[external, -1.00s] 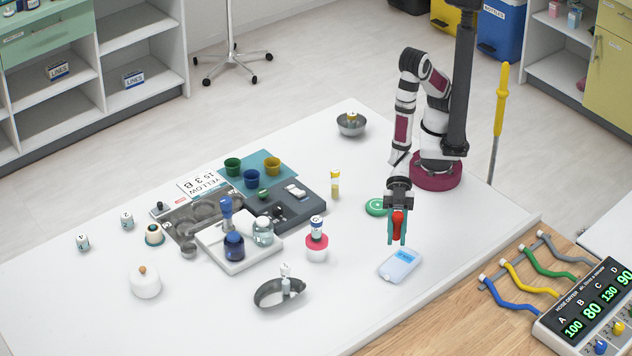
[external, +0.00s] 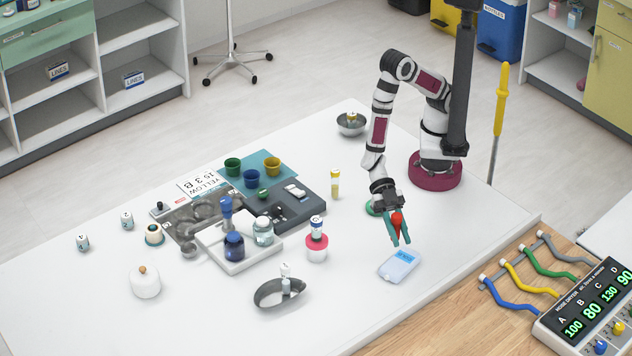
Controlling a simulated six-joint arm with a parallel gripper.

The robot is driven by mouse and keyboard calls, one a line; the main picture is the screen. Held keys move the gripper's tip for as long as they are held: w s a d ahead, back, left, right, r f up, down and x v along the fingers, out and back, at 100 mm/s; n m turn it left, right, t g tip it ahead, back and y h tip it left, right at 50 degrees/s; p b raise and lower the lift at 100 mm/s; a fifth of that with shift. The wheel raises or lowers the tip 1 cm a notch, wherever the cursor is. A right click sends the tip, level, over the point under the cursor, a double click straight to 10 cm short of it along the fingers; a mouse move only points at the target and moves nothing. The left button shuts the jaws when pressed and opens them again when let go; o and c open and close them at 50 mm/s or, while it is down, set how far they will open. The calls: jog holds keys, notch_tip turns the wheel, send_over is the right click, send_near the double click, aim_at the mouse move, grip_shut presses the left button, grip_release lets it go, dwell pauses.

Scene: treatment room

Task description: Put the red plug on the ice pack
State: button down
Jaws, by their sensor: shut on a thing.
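My gripper (external: 400,238) is shut on the red plug (external: 397,224), which shows between its teal fingers. The gripper points down and is tilted, with its tips toward the lower right. The light blue ice pack (external: 399,266) lies flat on the white table, just below the fingertips in the picture. The plug appears to be held above the table, apart from the ice pack. The fingers hide part of the plug.
A green round lid (external: 371,208) lies behind my gripper, partly hidden by it. A yellow-capped tube (external: 335,184) and a red-and-white holder with a vial (external: 317,246) stand to the left. The white table (external: 350,310) is clear around the ice pack.

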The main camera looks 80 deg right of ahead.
aim_at(406, 269)
jog(key=shift+s+a+f, duration=0.9)
jog(key=shift+s, duration=0.1)
notch_tip(406, 269, down, 3)
jog(key=shift+s+f, duration=0.1)
jog(key=shift+f, duration=0.05)
jog(key=shift+a+f, duration=0.1)
jog(key=shift+f, duration=0.2)
jog(key=shift+f, duration=0.15)
jog(key=c, duration=0.7)
grip_release()
